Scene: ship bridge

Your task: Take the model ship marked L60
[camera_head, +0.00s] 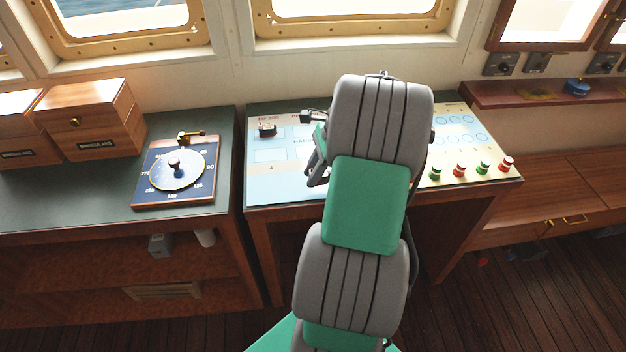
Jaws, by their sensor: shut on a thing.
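My gripper (317,168) shows only in part at the left edge of my arm, over the light blue chart board. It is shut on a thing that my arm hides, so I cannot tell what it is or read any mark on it. A small dark model (267,130) sits at the board's upper left, apart from my gripper. It looks like a model ship, but any label on it is too small to read. A small dark object (313,117) shows just above my gripper, beside my arm; I cannot tell what it is.
The chart board (280,185) tops a wooden console, with red and green knobs (460,170) at its right. A left counter (60,205) holds wooden binocular boxes (95,118) and a dial instrument (176,170). A gap separates counter and console. A shelf (540,97) runs along the right wall.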

